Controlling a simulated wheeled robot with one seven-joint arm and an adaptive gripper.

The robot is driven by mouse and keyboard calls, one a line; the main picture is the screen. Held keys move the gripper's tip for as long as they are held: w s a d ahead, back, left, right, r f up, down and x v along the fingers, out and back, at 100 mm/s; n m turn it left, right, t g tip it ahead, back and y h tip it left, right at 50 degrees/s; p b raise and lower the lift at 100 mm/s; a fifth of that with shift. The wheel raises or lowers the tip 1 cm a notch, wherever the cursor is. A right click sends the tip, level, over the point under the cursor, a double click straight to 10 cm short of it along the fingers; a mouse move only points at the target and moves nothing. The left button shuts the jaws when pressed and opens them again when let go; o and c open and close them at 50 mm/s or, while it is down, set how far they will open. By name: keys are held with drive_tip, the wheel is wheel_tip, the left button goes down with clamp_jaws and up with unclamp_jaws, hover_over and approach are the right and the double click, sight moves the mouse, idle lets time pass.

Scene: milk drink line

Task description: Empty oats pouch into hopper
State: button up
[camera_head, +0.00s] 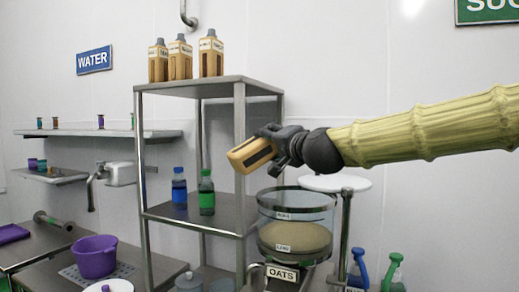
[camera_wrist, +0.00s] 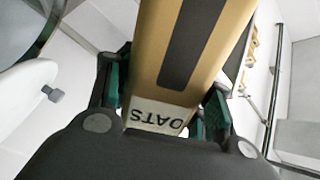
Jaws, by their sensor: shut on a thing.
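The oats pouch (camera_head: 251,155) is a tan pack with a dark window stripe. My gripper (camera_head: 276,144) is shut on it and holds it tilted, above and to the left of the hopper's open top. In the wrist view the pouch (camera_wrist: 180,60) lies between my gripper's fingers (camera_wrist: 162,110), with its OATS label upside down. The hopper (camera_head: 296,218) is a clear round drum with metal rims, an OATS sign below and tan oats inside. I cannot tell whether anything is flowing from the pouch.
A metal rack (camera_head: 215,85) stands left of the hopper, with several tan packs on top and a blue bottle (camera_head: 179,190) and a green bottle (camera_head: 207,194) lower down. A round white lid (camera_head: 335,183) is swung behind the hopper. A purple pot (camera_head: 95,257) stands at lower left.

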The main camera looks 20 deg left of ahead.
drive_tip(key=shift+r+n, duration=0.4)
drive_tip(key=shift+n, duration=0.2)
drive_tip(key=n, duration=0.4)
drive_tip(key=shift+r+n, duration=0.35)
drive_tip(key=shift+n, duration=0.05)
drive_tip(key=n, duration=0.2)
drive_tip(key=r+n+b, duration=0.1)
drive_tip(key=n, duration=0.3)
drive_tip(key=shift+r+b, duration=0.25)
drive_tip(key=shift+b, duration=0.1)
